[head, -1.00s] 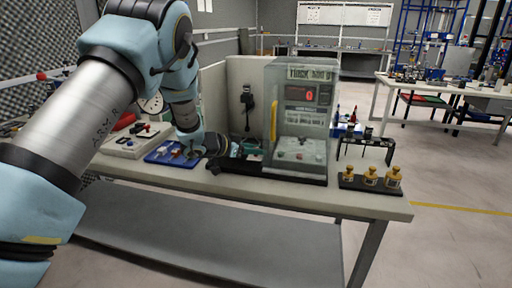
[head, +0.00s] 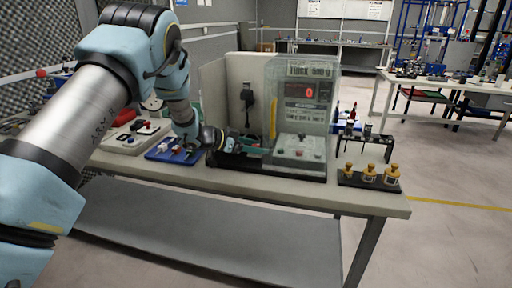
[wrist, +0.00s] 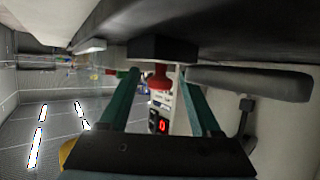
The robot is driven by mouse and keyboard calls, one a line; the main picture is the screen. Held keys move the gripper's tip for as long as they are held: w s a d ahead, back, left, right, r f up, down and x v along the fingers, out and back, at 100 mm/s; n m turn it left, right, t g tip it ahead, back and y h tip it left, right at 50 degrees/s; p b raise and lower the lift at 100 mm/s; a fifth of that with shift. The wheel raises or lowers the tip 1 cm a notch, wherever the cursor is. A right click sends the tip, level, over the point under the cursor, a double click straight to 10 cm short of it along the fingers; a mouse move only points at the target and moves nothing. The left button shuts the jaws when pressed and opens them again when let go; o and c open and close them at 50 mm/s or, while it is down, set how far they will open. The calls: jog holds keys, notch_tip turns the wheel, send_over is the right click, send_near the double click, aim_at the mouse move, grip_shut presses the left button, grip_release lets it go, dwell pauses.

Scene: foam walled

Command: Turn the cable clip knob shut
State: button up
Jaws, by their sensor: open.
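A red knob (wrist: 159,78) shows near the middle of the wrist view, attached to a black block (wrist: 162,48). It appears to be the cable clip knob. My gripper (wrist: 158,88) is open, with one green finger on each side of the knob in that view. Whether the fingers touch it cannot be told. In the head view my gripper (head: 258,150) is low over the bench, pointing right, beside the clear-shielded machine (head: 302,105). The knob cannot be made out there.
A blue tray (head: 172,151) with small parts and a pale box with switches (head: 135,136) stand left of my gripper. Brass weights (head: 369,174) and a black rack (head: 368,141) stand right of the machine. The bench's front edge (head: 250,188) is clear.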

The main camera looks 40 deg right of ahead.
jog(key=b+v, duration=0.3)
jog(key=v, duration=0.7)
jog(key=shift+w+a+r, duration=0.1)
jog(key=shift+a+r, duration=0.1)
jog(key=shift+a, duration=0.15)
